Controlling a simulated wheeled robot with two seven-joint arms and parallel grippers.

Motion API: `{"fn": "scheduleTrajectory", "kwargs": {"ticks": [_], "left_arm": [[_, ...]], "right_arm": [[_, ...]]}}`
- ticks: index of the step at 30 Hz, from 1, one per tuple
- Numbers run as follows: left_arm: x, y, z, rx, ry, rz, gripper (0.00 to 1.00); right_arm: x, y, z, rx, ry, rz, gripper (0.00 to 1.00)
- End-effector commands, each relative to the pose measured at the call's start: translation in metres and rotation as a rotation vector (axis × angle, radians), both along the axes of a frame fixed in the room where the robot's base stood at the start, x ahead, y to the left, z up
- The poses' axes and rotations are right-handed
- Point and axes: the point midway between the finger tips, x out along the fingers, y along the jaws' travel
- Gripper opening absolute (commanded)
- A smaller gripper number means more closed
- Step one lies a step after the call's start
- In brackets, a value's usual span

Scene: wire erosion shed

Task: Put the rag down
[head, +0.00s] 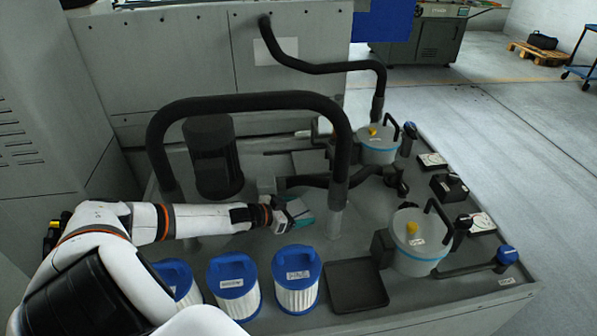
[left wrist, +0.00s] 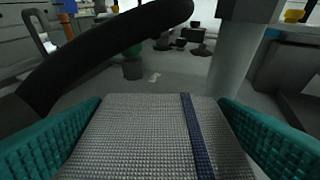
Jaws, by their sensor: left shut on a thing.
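The rag (left wrist: 140,130) is grey, woven and has a dark blue stripe. In the left wrist view it fills the space between the teal finger pads of my left gripper (left wrist: 160,135), which is shut on it. In the head view my left gripper (head: 300,214) reaches in from the left over the grey bench top, beside the upright of a black hose, with a small grey part of the rag (head: 296,207) showing. I cannot tell whether the rag touches the bench. My right gripper is not in view.
Blue-capped filter cartridges (head: 297,280) stand in front of my left gripper. A dark square tray (head: 357,286) lies to their right. A thick black hose (head: 250,102) arches over the bench. Two lidded canisters, one near (head: 416,262) and one farther (head: 377,152), stand on the right.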

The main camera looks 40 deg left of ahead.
Motion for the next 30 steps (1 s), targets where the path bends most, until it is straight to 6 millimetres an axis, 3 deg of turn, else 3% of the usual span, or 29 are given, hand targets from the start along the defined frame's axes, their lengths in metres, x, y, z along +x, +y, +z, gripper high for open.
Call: {"fn": "scheduleTrajectory", "kwargs": {"ticks": [10, 23, 24, 27, 30], "left_arm": [[0.001, 0.000, -0.042, 0.000, -0.001, 0.001, 0.56], [0.000, 0.000, -0.051, 0.001, -0.001, 0.000, 0.56], [0.000, 0.000, -0.049, 0.001, -0.001, 0.000, 0.88], [0.000, 0.000, -0.049, 0.001, -0.001, 0.000, 1.00], [0.000, 0.000, -0.049, 0.001, -0.001, 0.000, 1.00]], "right_arm": [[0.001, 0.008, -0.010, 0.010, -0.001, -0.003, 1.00], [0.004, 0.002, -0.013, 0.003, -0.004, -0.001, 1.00], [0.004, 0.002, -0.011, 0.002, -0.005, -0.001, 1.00], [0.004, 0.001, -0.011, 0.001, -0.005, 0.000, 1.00], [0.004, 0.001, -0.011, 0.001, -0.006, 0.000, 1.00]]}}
